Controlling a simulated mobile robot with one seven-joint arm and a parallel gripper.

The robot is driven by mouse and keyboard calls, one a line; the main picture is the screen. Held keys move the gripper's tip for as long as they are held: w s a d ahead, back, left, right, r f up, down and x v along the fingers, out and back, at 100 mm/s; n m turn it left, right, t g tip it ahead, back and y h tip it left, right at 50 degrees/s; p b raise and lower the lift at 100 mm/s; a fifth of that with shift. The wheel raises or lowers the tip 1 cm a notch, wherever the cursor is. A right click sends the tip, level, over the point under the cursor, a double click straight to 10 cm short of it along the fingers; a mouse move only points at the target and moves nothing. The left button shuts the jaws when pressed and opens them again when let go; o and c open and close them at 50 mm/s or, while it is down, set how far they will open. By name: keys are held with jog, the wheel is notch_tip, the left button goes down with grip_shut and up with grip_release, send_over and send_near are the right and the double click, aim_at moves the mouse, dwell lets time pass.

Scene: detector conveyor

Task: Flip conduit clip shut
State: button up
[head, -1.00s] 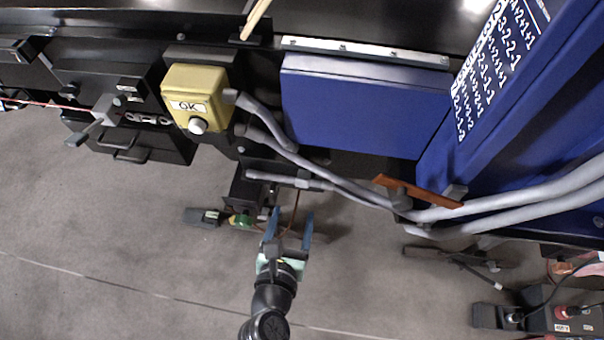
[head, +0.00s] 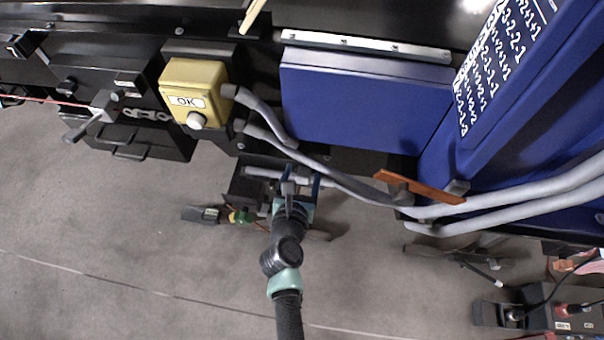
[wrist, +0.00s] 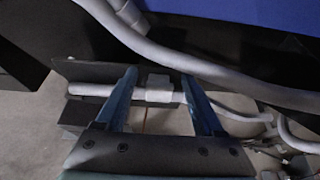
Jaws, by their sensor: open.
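My gripper (head: 298,184) is open, with its two blue fingers pointing toward the short grey pipe (head: 260,173) under the cabinet. In the wrist view my gripper (wrist: 158,78) has one finger on each side of a grey collar (wrist: 158,90) on that pipe; I cannot tell whether they touch. An orange-brown flap (head: 425,188) sticks out at a slant from a grey clip-like fitting on the long grey conduits (head: 345,183), well to the right of my gripper. It is not clear which fitting is the conduit clip.
A blue cabinet panel (head: 365,100) is above the conduits. A yellow OK button box (head: 196,88) is at upper left, and a black latch box (head: 140,135) is farther left. A long conduit (wrist: 215,75) passes close beyond my fingertips.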

grip_shut()
dwell(0.3)
dwell(1.1)
